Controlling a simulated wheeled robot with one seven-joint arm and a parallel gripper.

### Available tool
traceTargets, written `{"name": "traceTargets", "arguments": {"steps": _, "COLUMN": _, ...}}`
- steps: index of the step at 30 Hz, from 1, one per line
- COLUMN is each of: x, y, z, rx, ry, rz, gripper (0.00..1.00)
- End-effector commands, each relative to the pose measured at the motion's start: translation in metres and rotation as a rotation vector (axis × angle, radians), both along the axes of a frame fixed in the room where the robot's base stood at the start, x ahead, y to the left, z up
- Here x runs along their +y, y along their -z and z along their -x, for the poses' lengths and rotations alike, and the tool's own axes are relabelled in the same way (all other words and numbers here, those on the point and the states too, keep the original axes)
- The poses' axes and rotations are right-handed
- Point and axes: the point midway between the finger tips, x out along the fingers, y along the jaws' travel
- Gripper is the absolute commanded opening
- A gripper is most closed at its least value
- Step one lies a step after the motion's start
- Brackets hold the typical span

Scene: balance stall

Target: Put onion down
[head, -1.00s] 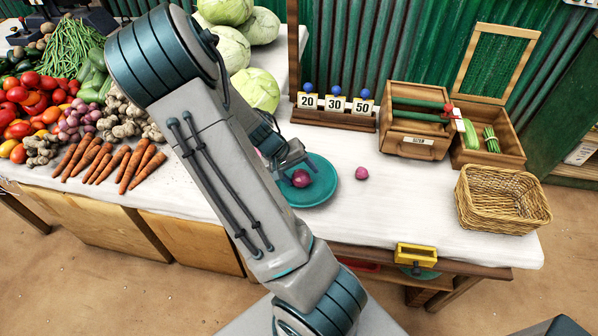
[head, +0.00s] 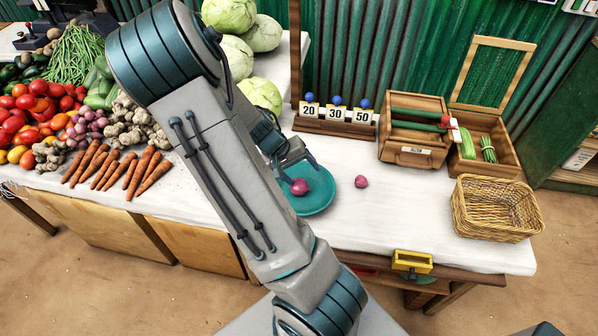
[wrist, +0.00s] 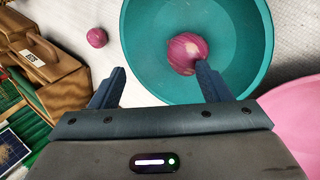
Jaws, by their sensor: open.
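A purple-red onion (head: 299,187) lies in a teal round dish (head: 320,201) on the white-covered table. In the wrist view the onion (wrist: 187,53) rests inside the dish (wrist: 145,75), close to the tip of one finger. My gripper (wrist: 158,80) is open, its fingers wide apart, with nothing held between them. In the head view my gripper (head: 293,165) is just above the dish, partly hidden by my arm. A second onion (head: 361,181) lies on the cloth to the right of the dish; it also shows in the wrist view (wrist: 97,37).
A wicker basket (head: 497,209) stands at the right. Behind are a wooden box (head: 414,150), an open wooden crate (head: 503,160) and a number rack (head: 334,128). Carrots (head: 122,172) and other vegetables fill the left. The cloth between dish and basket is mostly clear.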

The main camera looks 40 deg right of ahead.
Motion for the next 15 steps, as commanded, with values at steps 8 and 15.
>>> {"name": "traceTargets", "arguments": {"steps": 8, "x": -0.0001, "y": -0.0234, "z": 0.0001, "rx": 0.001, "ry": -0.001, "rz": 0.001, "gripper": 0.71}}
{"name": "traceTargets", "arguments": {"steps": 15, "x": 0.0, "y": -0.0226, "z": -0.0003, "rx": 0.0, "ry": -0.001, "rz": 0.001, "gripper": 0.71}}
